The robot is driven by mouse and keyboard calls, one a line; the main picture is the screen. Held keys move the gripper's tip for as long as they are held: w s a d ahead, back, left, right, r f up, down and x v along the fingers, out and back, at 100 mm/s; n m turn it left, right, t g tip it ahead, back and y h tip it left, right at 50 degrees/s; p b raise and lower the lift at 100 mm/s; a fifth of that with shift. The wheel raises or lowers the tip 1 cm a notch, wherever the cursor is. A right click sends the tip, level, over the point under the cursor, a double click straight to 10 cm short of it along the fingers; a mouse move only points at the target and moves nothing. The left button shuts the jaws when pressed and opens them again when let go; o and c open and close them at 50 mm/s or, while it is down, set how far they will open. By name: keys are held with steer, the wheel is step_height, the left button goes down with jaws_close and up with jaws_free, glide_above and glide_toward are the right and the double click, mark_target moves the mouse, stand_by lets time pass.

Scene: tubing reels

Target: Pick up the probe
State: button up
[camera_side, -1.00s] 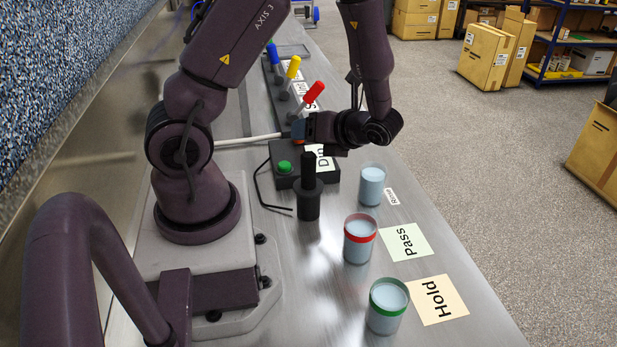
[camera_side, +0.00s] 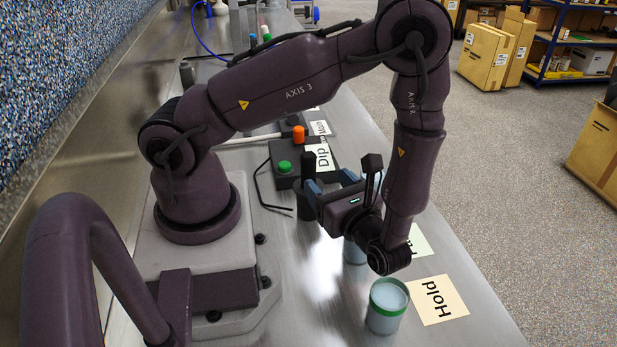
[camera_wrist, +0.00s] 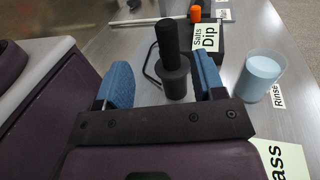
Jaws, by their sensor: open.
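The probe is a black upright handle (camera_side: 308,168) standing in a dark round holder (camera_side: 304,206) on the steel bench. In the wrist view the probe (camera_wrist: 166,40) rises from its holder (camera_wrist: 174,78), just ahead of my jaws. My gripper (camera_side: 331,186) is open, with blue fingers, low over the bench on the near right side of the probe. In the wrist view my gripper (camera_wrist: 163,75) has one finger to each side of the probe's line. I see no contact with the probe.
A black Dip box with a green button (camera_side: 285,167) and an orange knob (camera_side: 298,134) stand behind the probe. A green-rimmed cup (camera_side: 388,306) stands at front right; another cup (camera_side: 353,252) is partly hidden by my arm. The Rinse cup (camera_wrist: 262,74) is right of my jaws.

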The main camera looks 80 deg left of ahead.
mark_target(305, 153)
steer(key=x, duration=0.6)
steer(key=shift+a, duration=0.1)
steer(key=shift+w+x, duration=0.15)
steer(key=shift+x, duration=1.15)
steer(key=shift+w+x, duration=0.2)
steer(key=shift+x, duration=1.15)
steer(key=shift+a+f, duration=0.1)
steer(key=shift+f, duration=0.05)
jaws_close()
